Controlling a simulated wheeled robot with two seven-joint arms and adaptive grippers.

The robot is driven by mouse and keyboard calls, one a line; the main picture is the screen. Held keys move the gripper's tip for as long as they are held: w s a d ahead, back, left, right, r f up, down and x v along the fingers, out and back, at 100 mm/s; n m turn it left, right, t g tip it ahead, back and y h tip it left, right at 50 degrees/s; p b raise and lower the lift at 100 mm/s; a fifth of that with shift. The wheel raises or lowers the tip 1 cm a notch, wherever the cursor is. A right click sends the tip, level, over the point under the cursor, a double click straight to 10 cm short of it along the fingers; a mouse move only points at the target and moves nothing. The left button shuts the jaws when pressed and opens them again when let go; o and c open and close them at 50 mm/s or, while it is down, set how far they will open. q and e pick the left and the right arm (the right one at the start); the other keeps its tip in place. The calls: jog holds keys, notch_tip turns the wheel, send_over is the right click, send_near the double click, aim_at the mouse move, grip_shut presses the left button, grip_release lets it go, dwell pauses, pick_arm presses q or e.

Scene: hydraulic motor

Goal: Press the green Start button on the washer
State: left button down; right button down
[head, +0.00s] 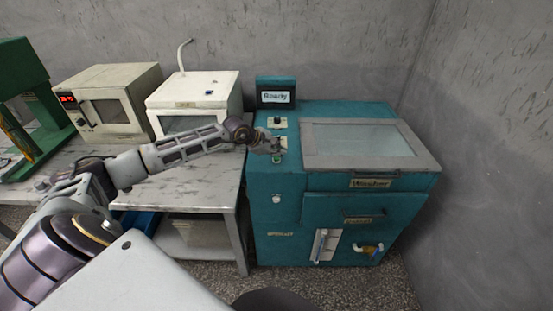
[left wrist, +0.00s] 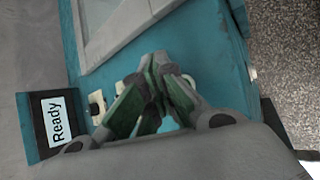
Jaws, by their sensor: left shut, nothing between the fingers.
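The washer (head: 275,187) is a teal cabinet with a grey-framed glass lid (head: 360,138). A "Ready" display (head: 276,96) stands at its back left; it also shows in the left wrist view (left wrist: 57,120). The control strip on the left of the top has a pale plate with a dark knob (head: 277,122) and another pale plate closer to the front. My left gripper (head: 278,147) is shut and empty, over or at this front plate. In the left wrist view its fingertips (left wrist: 158,62) meet above the strip. My right gripper is not in view.
A grey table (head: 215,178) left of the washer holds a white box-shaped device (head: 205,90) and a beige oven-like device (head: 110,98) with a red display. A green machine (head: 28,95) stands at far left. Grey walls close off the back and right.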

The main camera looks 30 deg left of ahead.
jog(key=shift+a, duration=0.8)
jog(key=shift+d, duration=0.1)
pick_arm(q)
jog(key=shift+f+b, duration=0.3)
jog(key=shift+b, duration=0.05)
jog(key=shift+f, duration=0.15)
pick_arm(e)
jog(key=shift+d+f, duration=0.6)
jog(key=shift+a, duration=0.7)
